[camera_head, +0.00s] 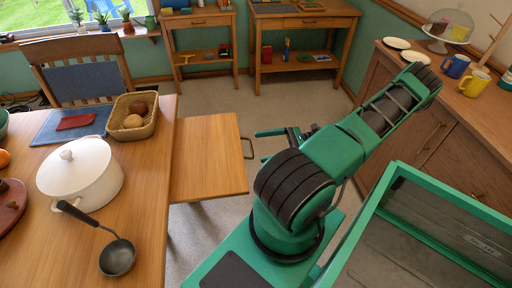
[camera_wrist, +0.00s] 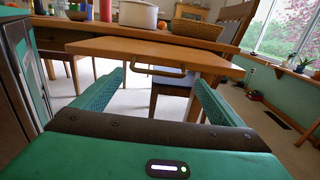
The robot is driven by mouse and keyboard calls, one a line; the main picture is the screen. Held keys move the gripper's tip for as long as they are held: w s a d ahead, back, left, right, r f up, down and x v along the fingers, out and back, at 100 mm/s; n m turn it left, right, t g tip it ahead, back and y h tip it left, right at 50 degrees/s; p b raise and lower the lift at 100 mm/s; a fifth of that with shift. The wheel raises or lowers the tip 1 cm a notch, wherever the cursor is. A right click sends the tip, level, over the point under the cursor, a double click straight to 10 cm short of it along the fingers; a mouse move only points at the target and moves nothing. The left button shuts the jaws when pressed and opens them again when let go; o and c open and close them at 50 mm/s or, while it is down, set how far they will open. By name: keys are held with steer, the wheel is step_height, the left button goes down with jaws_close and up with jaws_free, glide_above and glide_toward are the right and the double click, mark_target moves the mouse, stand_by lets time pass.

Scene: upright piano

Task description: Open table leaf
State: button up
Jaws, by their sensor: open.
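The wooden table leaf (camera_head: 208,160) sticks out from the right side of the dining table, a little below its top. A dark bar handle (camera_head: 248,148) is on the leaf's outer edge. In the wrist view the leaf (camera_wrist: 150,48) is straight ahead, with its handle (camera_wrist: 160,71) seen between my fingers. My gripper (camera_wrist: 158,80) is open and empty, with a green finger on each side. In the head view my gripper (camera_head: 270,144) is just right of the handle, partly hidden by my arm. Whether the fingertips reach past the handle is unclear.
The dining table (camera_head: 145,190) holds a white pot (camera_head: 80,175), a ladle (camera_head: 117,255) and a bread basket (camera_head: 133,115). A chair (camera_head: 85,65) stands at its far end. A wooden counter (camera_head: 430,110) is on the right. Floor (camera_head: 215,95) beyond the leaf is clear.

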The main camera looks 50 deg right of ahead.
steer(key=v, duration=0.6)
steer(key=shift+s+d, duration=0.2)
steer(key=shift+d, duration=0.1)
steer(key=w+a+r+n+g+h, duration=0.3)
steer(key=a+r+n+g+h, duration=0.3)
steer(key=a+r+n+g, duration=0.55)
steer(key=s+a+r+n+h, duration=0.3)
steer(key=s+r+n, duration=0.1)
steer(key=r, duration=0.4)
steer(key=s+a+r+n+h, duration=0.4)
steer(key=r, duration=0.4)
steer(key=shift+s+a+r+h, duration=0.15)
steer(key=shift+a+r+h, duration=0.1)
steer(key=shift+a+h, duration=0.1)
